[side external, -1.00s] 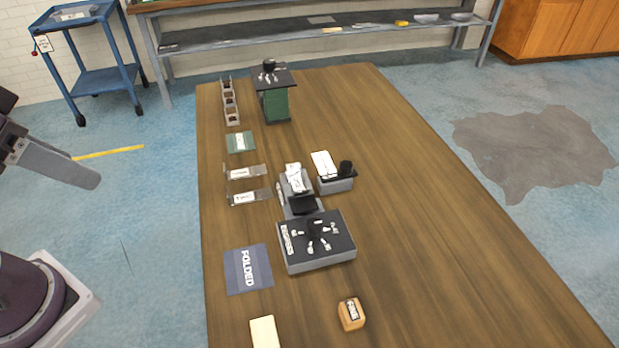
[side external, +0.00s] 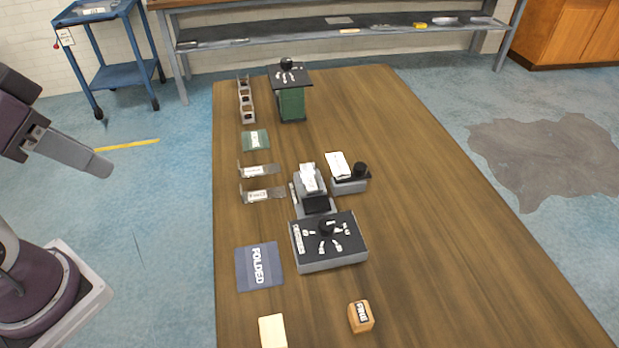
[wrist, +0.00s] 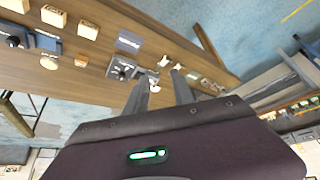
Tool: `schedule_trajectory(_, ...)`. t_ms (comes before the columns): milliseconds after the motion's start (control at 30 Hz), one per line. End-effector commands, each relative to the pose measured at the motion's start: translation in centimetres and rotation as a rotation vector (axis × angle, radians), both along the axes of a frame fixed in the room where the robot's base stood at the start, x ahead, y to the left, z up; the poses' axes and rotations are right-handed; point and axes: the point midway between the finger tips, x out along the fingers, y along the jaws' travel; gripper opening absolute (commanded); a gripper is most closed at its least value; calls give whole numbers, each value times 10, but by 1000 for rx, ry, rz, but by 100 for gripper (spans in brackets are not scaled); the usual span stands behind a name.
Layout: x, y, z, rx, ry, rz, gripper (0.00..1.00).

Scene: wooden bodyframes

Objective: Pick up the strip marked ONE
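Two flat, clear-grey strips with white labels lie near the table's left edge, one above the other in the side view: an upper strip (side external: 258,171) and a lower strip (side external: 264,194). Their labels are too small to read, so I cannot tell which is marked ONE. My gripper (side external: 108,168) is at the left, off the table's left side and well apart from both strips. In the wrist view my gripper's two fingers (wrist: 161,76) stand apart with nothing visible between them. I cannot make out the strips surely in the wrist view.
A green square (side external: 256,140) and a slotted rack (side external: 246,100) lie beyond the strips. A grey device (side external: 317,206) stands close to their right. A black-topped box (side external: 330,262) and a blue FOLDED mat (side external: 259,268) are nearer. The table's right side is clear.

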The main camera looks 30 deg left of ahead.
Motion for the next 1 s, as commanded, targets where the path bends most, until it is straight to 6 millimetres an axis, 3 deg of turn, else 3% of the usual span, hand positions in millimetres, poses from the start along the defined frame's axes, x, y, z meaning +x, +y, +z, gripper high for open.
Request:
schedule_trajectory(133, 4, -16, -5, -86, 86, 20, 30)
schedule_trajectory(267, 26, -70, -13, -395, 366, 124, 30)
schedule_trajectory(367, 65, -113, -13, -700, 597, 275, 30)
schedule_trajectory(467, 127, -139, -20, -1014, 787, 491, 30)
schedule_trajectory(500, 157, -142, -28, -1140, 844, 595, 30)
schedule_trajectory(567, 203, -138, -50, -1318, 909, 771, 30)
schedule_trajectory(600, 233, -130, -70, -1431, 932, 897, 30)
schedule_trajectory(700, 290, -97, -135, -1652, 927, 1215, 30)
schedule_trajectory(833, 320, -52, -213, -1807, 842, 1532, 30)
schedule_trajectory(900, 324, -36, -238, -1841, 799, 1629, 30)
schedule_trajectory(1000, 328, -30, -254, -1858, 770, 1682, 30)
